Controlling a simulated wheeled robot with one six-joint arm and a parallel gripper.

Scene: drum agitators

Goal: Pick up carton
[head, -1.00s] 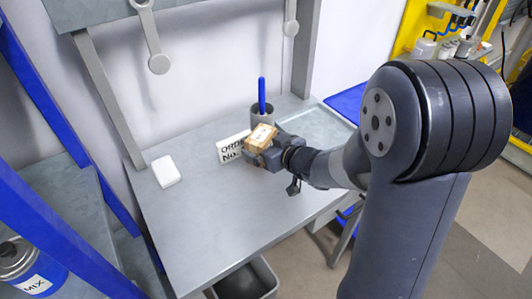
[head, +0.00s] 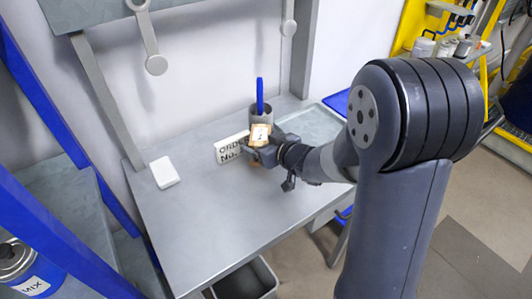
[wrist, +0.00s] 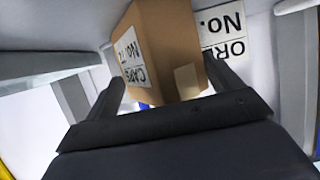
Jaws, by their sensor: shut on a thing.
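The carton (head: 260,134) is a small brown box with a white label, held above the grey table (head: 210,225) toward its back. My gripper (head: 264,150) is shut on it. In the wrist view the carton (wrist: 176,50) sits between the two fingers of my gripper (wrist: 172,90), tilted, with a printed label on its left face. The fingers' contact with its far sides is partly hidden in the head view.
A white order sign (head: 230,148) stands just behind and left of the carton. A grey cup with a blue pen (head: 260,95) stands behind it. A white block (head: 164,172) lies at the left. The table's front is clear. A grey bin (head: 247,282) is below.

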